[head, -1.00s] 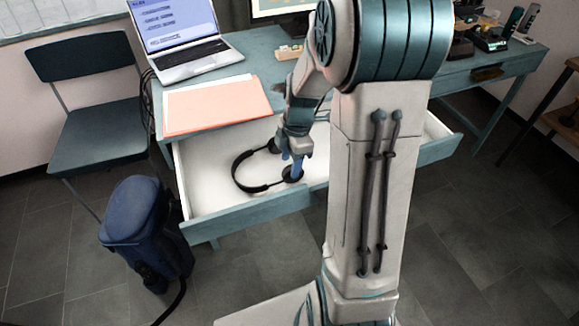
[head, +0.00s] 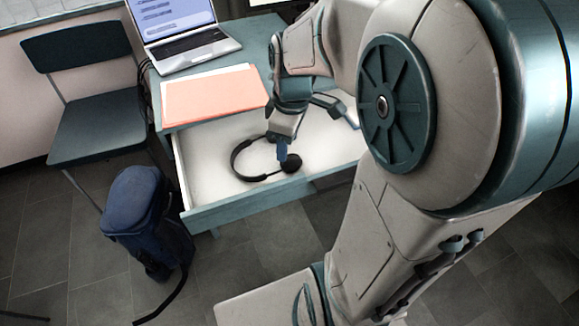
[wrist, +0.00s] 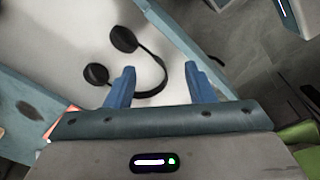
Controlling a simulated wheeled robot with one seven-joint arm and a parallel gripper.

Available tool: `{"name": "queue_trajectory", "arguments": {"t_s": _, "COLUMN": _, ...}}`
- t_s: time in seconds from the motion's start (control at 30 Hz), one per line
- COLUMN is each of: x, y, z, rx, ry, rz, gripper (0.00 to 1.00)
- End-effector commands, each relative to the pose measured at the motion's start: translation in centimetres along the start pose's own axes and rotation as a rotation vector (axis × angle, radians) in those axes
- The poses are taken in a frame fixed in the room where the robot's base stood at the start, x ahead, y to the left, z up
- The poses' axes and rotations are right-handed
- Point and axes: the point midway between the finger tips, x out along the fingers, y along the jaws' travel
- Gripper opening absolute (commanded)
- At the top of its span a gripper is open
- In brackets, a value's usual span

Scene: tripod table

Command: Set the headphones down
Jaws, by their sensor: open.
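The black headphones (head: 237,160) lie in the open drawer (head: 235,211), on its white floor, with the band curving left. In the wrist view the headphones (wrist: 153,61) show both round ear pads and a shadow on the white floor. My gripper (head: 316,136) is open over the drawer. One blue finger is close to the near ear pad in the head view; I cannot tell whether it touches. In the wrist view the blue fingers of my gripper (wrist: 161,84) are wide apart, with part of the band showing between them and nothing gripped.
A salmon-coloured folder (head: 214,95) and a laptop (head: 190,35) are on the desk behind the drawer. A chair (head: 95,105) and a blue bag (head: 143,215) stand to the left. My arm hides the drawer's right part. The drawer floor left of the headphones is bare.

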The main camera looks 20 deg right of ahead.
Motion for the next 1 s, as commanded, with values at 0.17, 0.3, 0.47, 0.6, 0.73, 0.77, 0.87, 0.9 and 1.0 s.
{"name": "queue_trajectory", "arguments": {"t_s": 0.17, "x": -0.9, "y": -3.6, "z": 1.1, "rx": 0.326, "ry": 0.017, "rz": 0.042, "gripper": 0.49}}
{"name": "queue_trajectory", "arguments": {"t_s": 0.3, "x": -1.2, "y": -5.9, "z": 2.1, "rx": 0.568, "ry": 0.041, "rz": 0.064, "gripper": 0.49}}
{"name": "queue_trajectory", "arguments": {"t_s": 0.47, "x": -1.2, "y": -7.6, "z": 2.9, "rx": 0.761, "ry": 0.066, "rz": 0.074, "gripper": 0.49}}
{"name": "queue_trajectory", "arguments": {"t_s": 0.6, "x": -1.2, "y": -8.2, "z": 3.2, "rx": 0.839, "ry": 0.076, "rz": 0.077, "gripper": 0.49}}
{"name": "queue_trajectory", "arguments": {"t_s": 0.73, "x": -1.1, "y": -8.2, "z": 3.3, "rx": 0.854, "ry": 0.076, "rz": 0.077, "gripper": 0.49}}
{"name": "queue_trajectory", "arguments": {"t_s": 0.77, "x": -1.1, "y": -8.2, "z": 3.3, "rx": 0.854, "ry": 0.076, "rz": 0.077, "gripper": 0.49}}
{"name": "queue_trajectory", "arguments": {"t_s": 0.87, "x": -1.1, "y": -8.2, "z": 3.3, "rx": 0.853, "ry": 0.076, "rz": 0.076, "gripper": 0.49}}
{"name": "queue_trajectory", "arguments": {"t_s": 0.9, "x": -1.1, "y": -8.2, "z": 3.3, "rx": 0.853, "ry": 0.076, "rz": 0.076, "gripper": 0.49}}
{"name": "queue_trajectory", "arguments": {"t_s": 1.0, "x": -1.1, "y": -8.2, "z": 3.2, "rx": 0.852, "ry": 0.076, "rz": 0.076, "gripper": 0.49}}
